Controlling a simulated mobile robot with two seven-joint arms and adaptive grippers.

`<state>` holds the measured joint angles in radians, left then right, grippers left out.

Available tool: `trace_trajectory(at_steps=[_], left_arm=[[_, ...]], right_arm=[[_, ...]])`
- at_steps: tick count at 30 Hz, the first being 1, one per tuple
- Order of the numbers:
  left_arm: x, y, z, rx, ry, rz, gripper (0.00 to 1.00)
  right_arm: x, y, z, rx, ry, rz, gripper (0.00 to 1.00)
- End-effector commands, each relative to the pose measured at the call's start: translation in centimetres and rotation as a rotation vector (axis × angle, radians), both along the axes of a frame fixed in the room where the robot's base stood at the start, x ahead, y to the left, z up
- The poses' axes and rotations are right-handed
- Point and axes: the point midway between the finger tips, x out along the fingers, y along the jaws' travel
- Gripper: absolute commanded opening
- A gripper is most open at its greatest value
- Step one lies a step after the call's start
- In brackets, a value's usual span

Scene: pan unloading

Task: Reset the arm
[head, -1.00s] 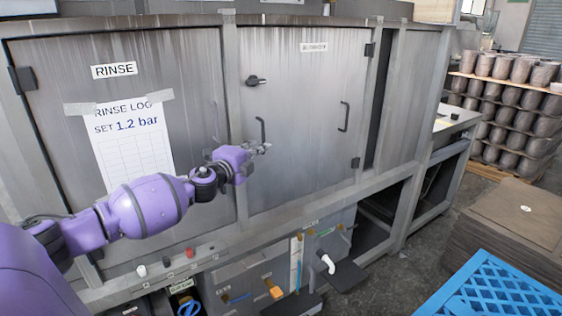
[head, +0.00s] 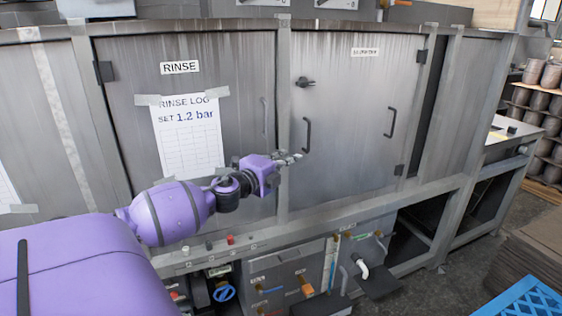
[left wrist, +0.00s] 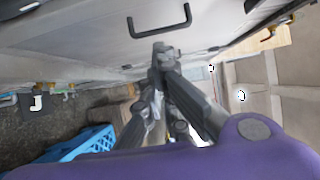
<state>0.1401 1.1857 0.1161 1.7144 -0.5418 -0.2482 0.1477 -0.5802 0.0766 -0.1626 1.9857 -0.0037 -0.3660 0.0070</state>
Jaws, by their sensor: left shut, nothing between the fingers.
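My left arm, purple, reaches in from the left in the head view. Its gripper (head: 290,158) is shut and empty, in front of the post between the two cabinet doors. In the left wrist view the dark fingers (left wrist: 160,52) meet at the tips, with a black door handle (left wrist: 160,24) beyond them. The fingers look apart from the handle. My right gripper is in neither view.
The grey cabinet has a RINSE door (head: 235,80) at left and a shut door (head: 350,75) at right. Pipes and valves (head: 362,268) sit below. A blue crate (head: 530,302) and stacked pots (head: 545,100) stand at right.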

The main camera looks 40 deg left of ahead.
Motion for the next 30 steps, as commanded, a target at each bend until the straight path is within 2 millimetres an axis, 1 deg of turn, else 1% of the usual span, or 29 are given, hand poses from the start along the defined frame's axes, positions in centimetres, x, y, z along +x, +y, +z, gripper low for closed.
trace_trajectory(at_steps=[1,6,18,20,23,24,26,27,29,30], left_arm=[[-0.7,0.1,-0.1,-0.002,0.001,-0.001,0.0],[-2.0,0.2,0.0,-0.001,0.0,-0.002,0.0],[-2.3,0.4,-0.1,-0.012,0.004,0.011,0.0],[-2.7,-0.4,-2.1,-0.072,0.026,0.016,0.0],[-4.7,-1.5,-7.4,-0.19,0.084,0.04,0.0],[-5.8,-2.1,-9.9,-0.248,0.113,0.053,0.0],[-7.8,-3.4,-13.8,-0.337,0.16,0.073,0.0],[-9.3,-4.3,-16.4,-0.396,0.192,0.089,0.0],[-11.6,-5.9,-20.0,-0.484,0.238,0.113,0.0],[-13.2,-7.2,-22.3,-0.544,0.268,0.129,0.0]], right_arm=[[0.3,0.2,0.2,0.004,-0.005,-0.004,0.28],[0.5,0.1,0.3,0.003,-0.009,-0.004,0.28],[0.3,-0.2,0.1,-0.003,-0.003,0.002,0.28],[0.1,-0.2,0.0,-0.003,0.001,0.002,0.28],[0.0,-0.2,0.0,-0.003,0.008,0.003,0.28],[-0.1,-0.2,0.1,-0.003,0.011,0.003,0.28],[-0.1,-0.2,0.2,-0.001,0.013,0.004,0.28],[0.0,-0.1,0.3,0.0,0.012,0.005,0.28],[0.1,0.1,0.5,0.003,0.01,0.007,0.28],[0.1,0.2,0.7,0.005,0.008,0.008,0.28]])
